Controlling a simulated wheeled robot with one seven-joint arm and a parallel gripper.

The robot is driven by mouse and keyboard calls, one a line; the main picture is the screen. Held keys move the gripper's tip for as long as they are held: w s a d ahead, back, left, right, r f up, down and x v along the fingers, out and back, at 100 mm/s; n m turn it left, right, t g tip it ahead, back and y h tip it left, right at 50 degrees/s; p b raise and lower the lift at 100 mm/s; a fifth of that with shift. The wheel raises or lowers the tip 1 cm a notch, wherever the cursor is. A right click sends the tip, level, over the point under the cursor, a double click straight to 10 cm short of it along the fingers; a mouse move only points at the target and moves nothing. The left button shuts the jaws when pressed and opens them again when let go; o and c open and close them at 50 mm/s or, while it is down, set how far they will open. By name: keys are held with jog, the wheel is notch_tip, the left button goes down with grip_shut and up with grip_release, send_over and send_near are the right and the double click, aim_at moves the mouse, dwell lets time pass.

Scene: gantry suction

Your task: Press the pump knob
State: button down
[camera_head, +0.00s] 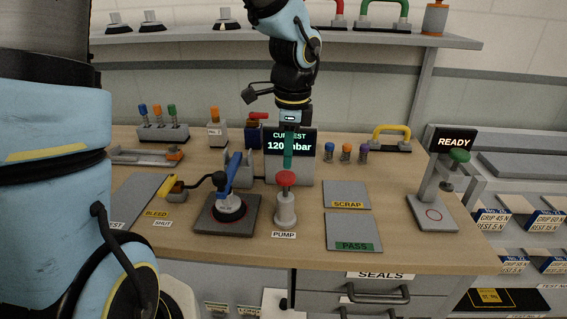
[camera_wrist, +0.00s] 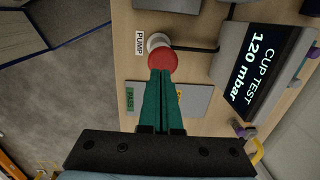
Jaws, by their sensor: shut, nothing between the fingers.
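The pump is a grey post (camera_head: 286,211) with a red knob (camera_head: 285,178) on top, standing on the bench behind a PUMP label (camera_head: 284,234). My gripper (camera_head: 288,167) points down with its green fingers shut and empty, close to the knob in the head view. In the wrist view the shut fingertips (camera_wrist: 161,71) overlap the lower edge of the red knob (camera_wrist: 163,60). I cannot tell whether they touch it. A display (camera_wrist: 255,75) reads CUP TEST 120 mbar and stands behind the pump.
A suction cup with a blue handle (camera_head: 229,180) sits on a dark pad left of the pump. A yellow bleed lever (camera_head: 174,187) is farther left. Grey SCRAP (camera_head: 347,193) and PASS (camera_head: 352,229) plates lie to the right. A READY stand (camera_head: 453,142) with a green knob is at far right.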

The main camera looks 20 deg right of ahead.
aim_at(290, 178)
notch_tip(290, 178, up, 8)
jog(key=b, duration=0.1)
jog(key=shift+s+d, duration=0.15)
jog(key=shift+s, duration=0.15)
